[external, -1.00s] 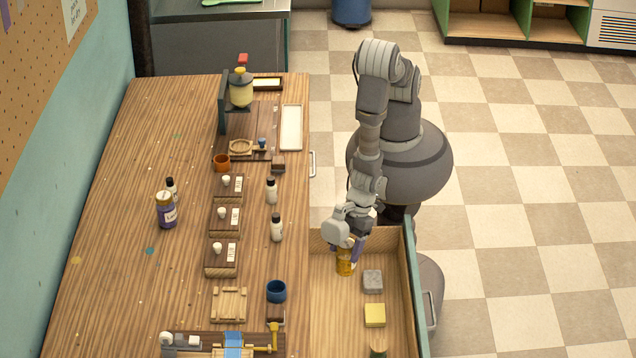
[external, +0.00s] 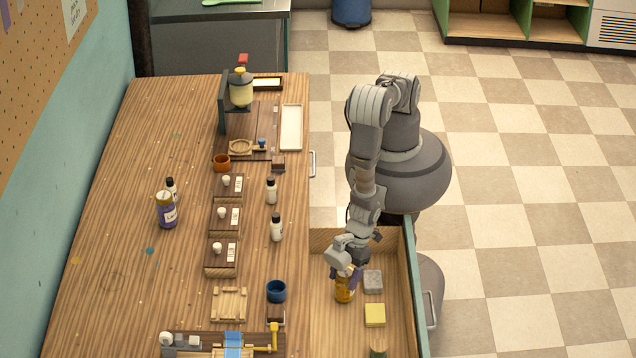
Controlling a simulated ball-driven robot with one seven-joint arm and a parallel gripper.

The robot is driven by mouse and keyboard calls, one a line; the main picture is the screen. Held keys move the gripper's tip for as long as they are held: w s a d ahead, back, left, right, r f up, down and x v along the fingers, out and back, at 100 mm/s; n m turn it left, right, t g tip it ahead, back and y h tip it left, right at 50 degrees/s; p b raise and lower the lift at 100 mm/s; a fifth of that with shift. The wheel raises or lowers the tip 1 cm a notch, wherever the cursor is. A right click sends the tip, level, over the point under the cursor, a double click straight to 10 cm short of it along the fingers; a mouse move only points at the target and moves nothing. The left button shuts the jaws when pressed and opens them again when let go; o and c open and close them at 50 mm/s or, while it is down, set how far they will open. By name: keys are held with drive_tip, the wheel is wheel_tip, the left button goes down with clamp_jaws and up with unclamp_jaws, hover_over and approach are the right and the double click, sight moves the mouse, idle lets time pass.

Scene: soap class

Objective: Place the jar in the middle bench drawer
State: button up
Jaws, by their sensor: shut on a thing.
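The drawer is pulled out on the right of the wooden bench (external: 110,290).
In the drawer, a grey block (external: 373,281) and a yellow block (external: 375,315) lie right of the jar. A blue cup (external: 276,291) and a purple labelled jar (external: 166,211) stand on the bench.

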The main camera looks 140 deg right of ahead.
drive_tip(key=shift+f, duration=0.2)
drive_tip(key=o, duration=1.3)
drive_tip(key=shift+r, duration=0.1)
drive_tip(key=shift+r, duration=0.25)
drive_tip(key=p+v, duration=0.3)
drive_tip(key=v, duration=0.8)
drive_tip(key=shift+s+r+p, duration=0.15)
drive_tip(key=shift+r+p, duration=0.2)
drive_tip(key=shift+p, duration=0.05)
